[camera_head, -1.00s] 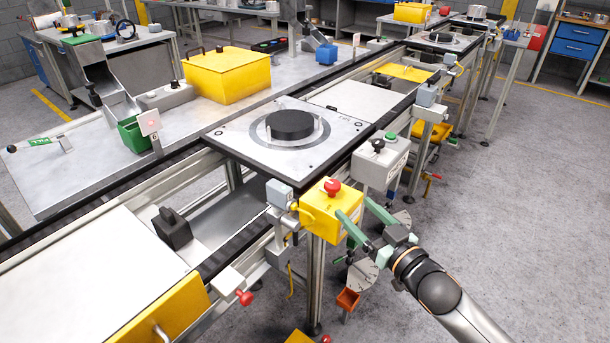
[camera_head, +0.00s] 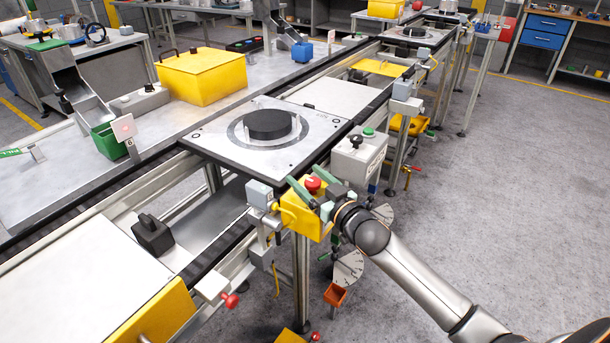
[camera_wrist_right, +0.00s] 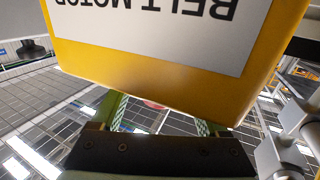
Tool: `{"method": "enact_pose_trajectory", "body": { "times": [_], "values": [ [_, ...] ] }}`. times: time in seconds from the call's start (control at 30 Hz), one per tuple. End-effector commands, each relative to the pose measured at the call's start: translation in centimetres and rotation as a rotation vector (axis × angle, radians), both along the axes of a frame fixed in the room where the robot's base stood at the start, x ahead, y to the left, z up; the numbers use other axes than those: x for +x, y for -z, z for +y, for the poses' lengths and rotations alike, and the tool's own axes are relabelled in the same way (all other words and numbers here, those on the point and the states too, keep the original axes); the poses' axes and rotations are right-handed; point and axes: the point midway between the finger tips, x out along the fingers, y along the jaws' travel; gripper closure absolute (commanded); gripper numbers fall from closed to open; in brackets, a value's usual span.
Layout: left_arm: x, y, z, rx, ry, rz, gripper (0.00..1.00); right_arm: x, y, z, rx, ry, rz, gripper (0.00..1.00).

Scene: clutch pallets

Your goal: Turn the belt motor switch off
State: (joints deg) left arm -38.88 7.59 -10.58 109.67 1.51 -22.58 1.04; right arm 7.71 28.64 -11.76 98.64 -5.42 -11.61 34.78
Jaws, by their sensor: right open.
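The yellow switch box (camera_head: 289,214) with a red button (camera_head: 312,185) on top hangs on the near side of the conveyor rail. In the right wrist view its label reads "BELT MOTOR" upside down, and the yellow box (camera_wrist_right: 150,85) fills the upper middle. My right gripper (camera_head: 307,180) is open, its green fingers reaching over the top of the box on either side of the red button. In the wrist view a bit of red (camera_wrist_right: 154,105) shows between the fingers, mostly hidden by the box. Whether the fingers touch the button cannot be told. My left gripper is out of view.
A grey control box (camera_head: 357,160) with a black knob and a green button is close to the right of my gripper. A pallet (camera_head: 215,143) with a black disc (camera_head: 268,125) lies on the conveyor behind. The floor at the right is clear.

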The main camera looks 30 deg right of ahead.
Motion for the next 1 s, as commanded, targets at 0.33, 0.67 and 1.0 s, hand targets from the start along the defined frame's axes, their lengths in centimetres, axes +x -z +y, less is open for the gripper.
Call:
{"method": "enact_pose_trajectory", "body": {
  "times": [0.33,0.67,1.0],
  "values": [
    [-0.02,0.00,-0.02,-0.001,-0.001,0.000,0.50,1.27,0.01,0.23,0.000,-0.001,0.000,0.23],
    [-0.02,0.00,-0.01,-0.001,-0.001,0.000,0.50,1.23,-0.01,0.22,0.000,-0.001,0.000,0.44],
    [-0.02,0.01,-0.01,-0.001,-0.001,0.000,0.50,1.22,-0.01,0.23,0.000,-0.001,0.000,0.83]
  ]
}}
